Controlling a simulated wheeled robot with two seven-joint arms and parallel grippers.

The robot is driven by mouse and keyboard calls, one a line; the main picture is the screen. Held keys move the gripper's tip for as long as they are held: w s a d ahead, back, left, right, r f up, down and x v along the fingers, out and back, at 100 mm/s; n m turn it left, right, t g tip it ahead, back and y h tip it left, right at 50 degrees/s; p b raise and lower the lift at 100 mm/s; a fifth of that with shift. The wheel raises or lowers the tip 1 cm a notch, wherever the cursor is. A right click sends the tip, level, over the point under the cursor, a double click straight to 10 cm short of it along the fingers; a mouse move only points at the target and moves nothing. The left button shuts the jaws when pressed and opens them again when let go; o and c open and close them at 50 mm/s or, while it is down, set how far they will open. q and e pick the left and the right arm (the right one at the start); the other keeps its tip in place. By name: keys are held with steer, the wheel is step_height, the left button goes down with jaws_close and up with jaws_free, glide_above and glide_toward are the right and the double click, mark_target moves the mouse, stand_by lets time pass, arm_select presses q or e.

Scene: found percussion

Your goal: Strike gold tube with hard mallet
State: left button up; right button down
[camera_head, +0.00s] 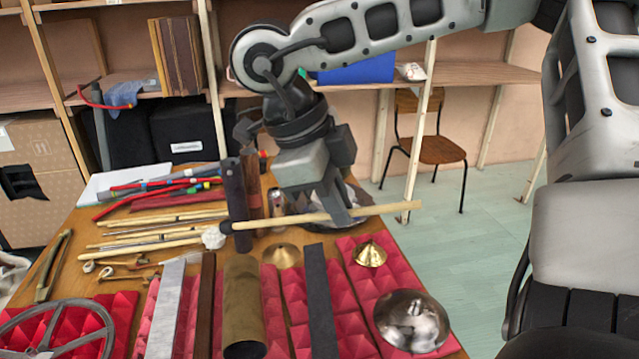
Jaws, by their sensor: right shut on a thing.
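The gold tube (243,300) is a dull brass-coloured cylinder lying lengthwise on red pyramid foam at the front of the table. My right gripper (338,214) is shut on the pale wooden shaft of a mallet (385,210). The shaft lies nearly level, with its small dark head (226,228) at the left end, beyond the far end of the tube. The head appears apart from the tube; its exact height is hard to judge. A white fluffy mallet head (213,238) shows just beside it. My left gripper is out of view.
A dark bar (320,300) and a light metal bar (166,310) flank the tube. A metal dome (411,320) and small brass bell (370,254) lie right. Several sticks (150,225) lie at the back left. A spoked wheel (60,325) is front left.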

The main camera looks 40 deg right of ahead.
arm_select(q)
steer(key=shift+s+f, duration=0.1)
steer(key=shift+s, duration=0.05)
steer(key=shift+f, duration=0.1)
steer(key=b, duration=0.2)
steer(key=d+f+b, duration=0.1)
steer(key=b, duration=0.2)
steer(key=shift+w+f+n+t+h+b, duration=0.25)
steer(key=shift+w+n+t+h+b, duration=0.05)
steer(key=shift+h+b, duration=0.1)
